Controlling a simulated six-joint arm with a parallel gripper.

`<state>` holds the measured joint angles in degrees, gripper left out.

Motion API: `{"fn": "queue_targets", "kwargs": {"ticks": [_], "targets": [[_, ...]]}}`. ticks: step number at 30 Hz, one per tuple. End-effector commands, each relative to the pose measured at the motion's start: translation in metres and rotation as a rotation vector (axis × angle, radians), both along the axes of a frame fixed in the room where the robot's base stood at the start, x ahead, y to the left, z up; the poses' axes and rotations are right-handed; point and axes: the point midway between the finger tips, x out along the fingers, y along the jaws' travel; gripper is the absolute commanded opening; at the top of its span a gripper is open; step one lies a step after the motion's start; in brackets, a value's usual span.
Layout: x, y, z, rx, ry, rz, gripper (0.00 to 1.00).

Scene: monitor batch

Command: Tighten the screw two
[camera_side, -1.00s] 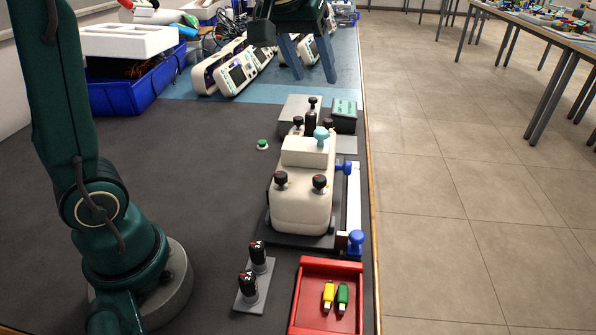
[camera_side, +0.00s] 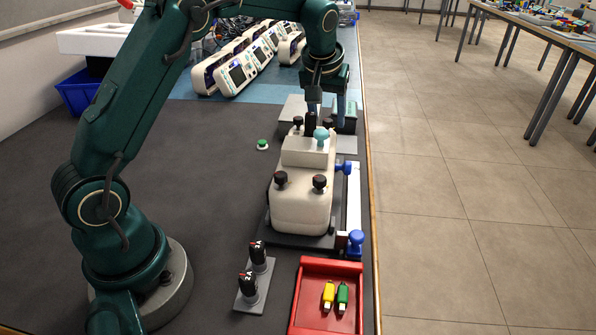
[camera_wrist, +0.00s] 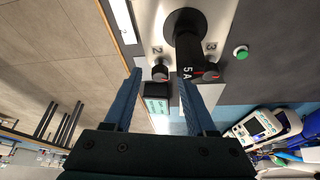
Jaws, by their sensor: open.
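Screw two is a small black-topped knob marked 2 (camera_wrist: 160,72) at a corner of the white unit (camera_side: 302,195). In the side view its black top (camera_side: 328,124) shows at the unit's far right. My gripper (camera_side: 328,108) is open and points down above the far end of the unit. In the wrist view its two blue fingers (camera_wrist: 160,78) appear on either side of knob 2, with nothing held. Whether they are level with the knob I cannot tell. A tall black tool marked 5 A (camera_wrist: 188,50) stands close beside the right finger.
A knob marked 3 (camera_wrist: 211,73) is right of the tall tool. Two more black knobs (camera_side: 281,180) sit on the near part. A green button (camera_side: 262,144), a red tray (camera_side: 297,310) and a numbered tool stand (camera_side: 248,300) are nearby. The table edge is right.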

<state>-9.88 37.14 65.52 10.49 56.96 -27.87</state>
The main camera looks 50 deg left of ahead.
Motion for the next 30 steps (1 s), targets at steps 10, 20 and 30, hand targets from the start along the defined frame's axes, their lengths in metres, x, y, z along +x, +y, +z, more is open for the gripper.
{"fn": "queue_targets", "kwargs": {"ticks": [10, 20, 30], "targets": [[0.0006, 0.0005, -0.0024, 0.0, 0.0, 0.0, 0.34], [0.0004, 0.0006, -0.002, 0.0, 0.0, -0.006, 0.0], [-0.0003, 0.0022, -0.0016, 0.0, 0.0, -0.136, 0.0]]}}
